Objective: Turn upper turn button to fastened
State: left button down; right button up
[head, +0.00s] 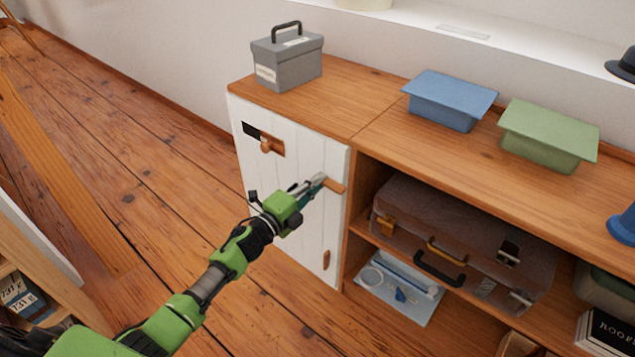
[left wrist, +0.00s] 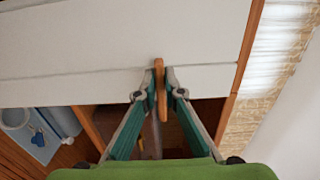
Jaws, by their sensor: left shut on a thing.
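The upper turn button (head: 335,186) is a small orange-brown wooden bar near the right edge of the white plank door (head: 305,225). It lies roughly level and reaches toward the cabinet's upright beside the door. My left gripper (head: 318,180) is shut on it, with the fingers partly hiding its left part. In the left wrist view the turn button (left wrist: 160,90) stands between the two fingertips (left wrist: 160,92) and crosses the door's edge. A lower turn button (head: 326,260) stands nearly upright on the same door. My right gripper is not in view.
A wooden slide on a dark plate (head: 264,143) is at the door's upper left. A grey box (head: 288,58), a blue box (head: 447,100) and a green box (head: 548,135) stand on the cabinet top. A brown suitcase (head: 460,240) fills the open shelf.

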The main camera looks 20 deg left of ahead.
pick_arm(q)
jog(key=shift+f, duration=0.1)
jog(key=c, duration=2.1)
grip_release()
jog(key=shift+c, duration=0.2)
jog(key=shift+s, duration=0.1)
jog(key=v, duration=1.2)
